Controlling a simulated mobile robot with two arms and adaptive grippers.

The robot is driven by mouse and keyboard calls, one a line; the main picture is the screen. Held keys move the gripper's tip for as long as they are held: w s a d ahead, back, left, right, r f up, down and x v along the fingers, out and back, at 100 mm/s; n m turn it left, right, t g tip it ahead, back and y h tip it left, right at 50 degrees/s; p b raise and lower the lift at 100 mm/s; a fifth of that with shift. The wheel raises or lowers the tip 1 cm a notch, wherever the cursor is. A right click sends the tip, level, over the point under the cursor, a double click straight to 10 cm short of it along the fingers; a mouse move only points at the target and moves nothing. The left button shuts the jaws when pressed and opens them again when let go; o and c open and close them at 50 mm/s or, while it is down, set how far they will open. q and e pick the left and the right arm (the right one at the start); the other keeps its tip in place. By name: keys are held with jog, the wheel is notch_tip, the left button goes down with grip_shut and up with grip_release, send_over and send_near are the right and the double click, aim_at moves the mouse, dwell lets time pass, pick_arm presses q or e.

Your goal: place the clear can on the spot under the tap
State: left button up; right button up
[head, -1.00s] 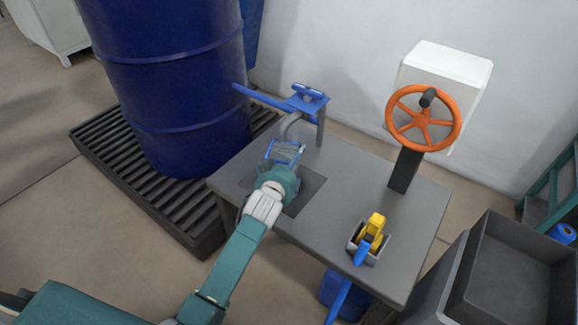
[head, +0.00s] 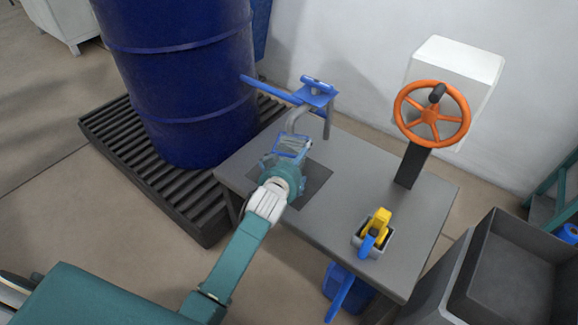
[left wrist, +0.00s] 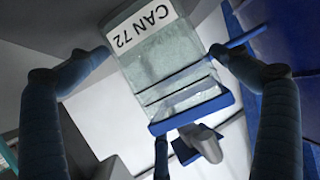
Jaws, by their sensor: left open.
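The clear can (left wrist: 170,65) has a white label reading CAN 72 and a blue rim, and fills the middle of the left wrist view. In the head view the can (head: 292,146) is a small blue-edged box below the grey tap spout (head: 298,116), over the dark square spot (head: 316,182) on the table. My left gripper (head: 283,160) is open, its fingers on either side of the can in the left wrist view (left wrist: 160,55). I cannot tell whether the fingers touch it. My left wrist hides part of the spot. My right gripper is not in view.
A blue tap handle (head: 272,91) reaches left towards the large blue drum (head: 182,75). An orange handwheel (head: 432,113) stands on a post at the table's back right. A yellow-and-blue item (head: 376,230) sits in a small holder. A grey bin (head: 510,265) is at the right.

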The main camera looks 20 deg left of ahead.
pick_arm(q)
jog(key=p+v, duration=0.2)
jog(key=v, duration=0.8)
jog(key=shift+s+r, duration=0.15)
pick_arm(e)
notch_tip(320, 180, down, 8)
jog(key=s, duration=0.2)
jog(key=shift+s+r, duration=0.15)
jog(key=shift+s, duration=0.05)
